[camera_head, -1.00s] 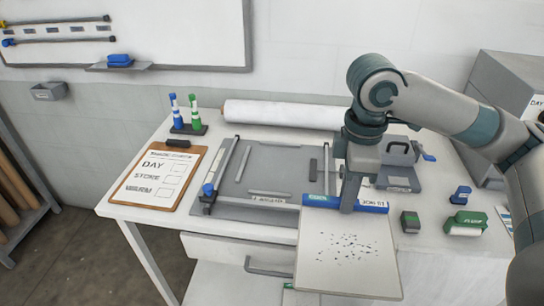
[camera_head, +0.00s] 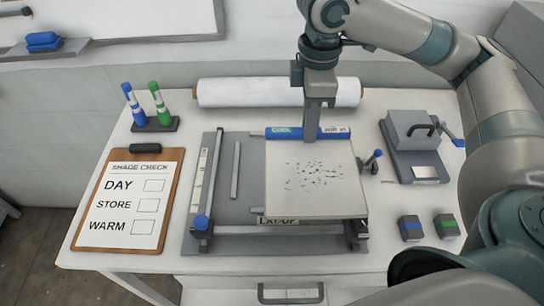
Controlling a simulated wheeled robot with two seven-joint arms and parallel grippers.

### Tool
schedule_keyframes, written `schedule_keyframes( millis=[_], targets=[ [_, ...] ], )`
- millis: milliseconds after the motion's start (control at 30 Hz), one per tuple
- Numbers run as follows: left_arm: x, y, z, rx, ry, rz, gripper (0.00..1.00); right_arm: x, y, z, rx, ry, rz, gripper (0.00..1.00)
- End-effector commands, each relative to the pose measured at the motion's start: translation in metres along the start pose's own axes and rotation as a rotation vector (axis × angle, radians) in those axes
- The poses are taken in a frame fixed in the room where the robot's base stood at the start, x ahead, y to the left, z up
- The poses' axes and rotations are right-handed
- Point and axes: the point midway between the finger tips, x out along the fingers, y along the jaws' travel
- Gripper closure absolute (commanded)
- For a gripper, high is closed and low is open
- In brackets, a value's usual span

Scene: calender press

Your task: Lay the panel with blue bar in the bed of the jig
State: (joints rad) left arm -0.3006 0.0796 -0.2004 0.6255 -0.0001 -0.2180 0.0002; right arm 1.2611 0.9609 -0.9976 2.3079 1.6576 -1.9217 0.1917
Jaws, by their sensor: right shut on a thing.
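The panel with blue bar (camera_head: 312,190) is a pale square sheet with dark specks, its blue bar (camera_head: 290,133) along the far edge. My right gripper (camera_head: 312,136) comes down from above and is shut on the blue bar. The panel is over the right part of the jig (camera_head: 226,205), a grey bed with rails and blue knobs. It hides much of that bed; I cannot tell whether it touches the bed. The left part of the bed is bare. My left gripper is not in view.
A clipboard (camera_head: 130,200) lies left of the jig. Two markers in a stand (camera_head: 155,124) and a white roll (camera_head: 230,92) are behind. A grey press (camera_head: 413,150) and two small blocks (camera_head: 410,228) are to the right.

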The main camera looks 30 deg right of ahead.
Motion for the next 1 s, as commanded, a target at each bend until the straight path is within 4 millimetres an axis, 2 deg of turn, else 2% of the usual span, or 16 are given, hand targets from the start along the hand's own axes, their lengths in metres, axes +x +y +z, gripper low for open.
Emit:
schedule_keyframes(
  millis=[467, 667, 1000],
  targets=[
    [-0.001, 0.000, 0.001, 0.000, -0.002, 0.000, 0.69, 0.003, 0.005, -0.003, 0.000, 0.001, -0.002, 1.00],
    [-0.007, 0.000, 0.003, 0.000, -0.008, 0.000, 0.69, 0.017, 0.027, -0.016, 0.003, 0.000, -0.004, 1.00],
    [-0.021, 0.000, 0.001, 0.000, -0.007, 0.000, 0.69, 0.054, 0.082, -0.048, 0.002, -0.001, -0.003, 1.00]
  ],
)
